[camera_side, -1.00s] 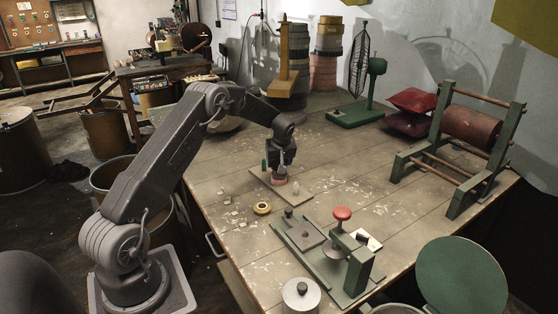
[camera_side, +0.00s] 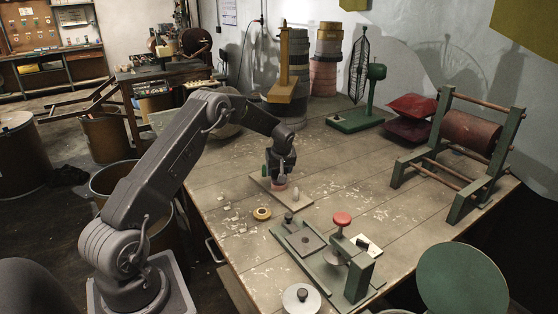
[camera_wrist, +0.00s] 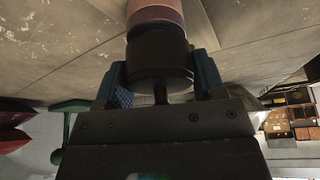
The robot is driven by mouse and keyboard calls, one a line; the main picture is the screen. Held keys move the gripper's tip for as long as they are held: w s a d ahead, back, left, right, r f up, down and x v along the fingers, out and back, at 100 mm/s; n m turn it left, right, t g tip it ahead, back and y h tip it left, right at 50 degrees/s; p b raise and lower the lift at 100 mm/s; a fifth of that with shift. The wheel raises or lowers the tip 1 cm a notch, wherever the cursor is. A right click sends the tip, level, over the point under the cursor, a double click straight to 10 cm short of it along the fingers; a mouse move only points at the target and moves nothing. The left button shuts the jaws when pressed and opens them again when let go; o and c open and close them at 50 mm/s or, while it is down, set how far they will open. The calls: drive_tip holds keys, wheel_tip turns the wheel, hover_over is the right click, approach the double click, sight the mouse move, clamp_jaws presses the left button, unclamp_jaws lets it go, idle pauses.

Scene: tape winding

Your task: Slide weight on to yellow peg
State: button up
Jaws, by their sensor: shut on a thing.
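My gripper (camera_side: 281,172) points down over a small board (camera_side: 302,203) on the table. In the wrist view my gripper (camera_wrist: 160,80) has blue finger pads on both sides of a dark round weight (camera_wrist: 160,50), shut on it. The weight sits right against a pink and purple ring-shaped piece (camera_wrist: 156,10), which shows below the gripper in the side view (camera_side: 279,186). A green peg (camera_side: 265,170) and a pale peg (camera_side: 295,194) stand on the board beside the gripper. No yellow peg can be made out on the board; whether the ring-shaped piece hides one I cannot tell.
A yellow tape ring (camera_side: 262,213) lies in front of the board. A green clamp fixture with a red knob (camera_side: 342,218) stands front right. A yellow stand (camera_side: 284,75) rises behind, and a green roller frame (camera_side: 485,155) stands right. The middle right tabletop is mostly clear.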

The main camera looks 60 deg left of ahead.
drive_tip(key=shift+f, duration=0.2)
drive_tip(key=o, duration=1.2)
drive_tip(key=shift+o, duration=0.9)
drive_tip(key=shift+r, duration=3.5)
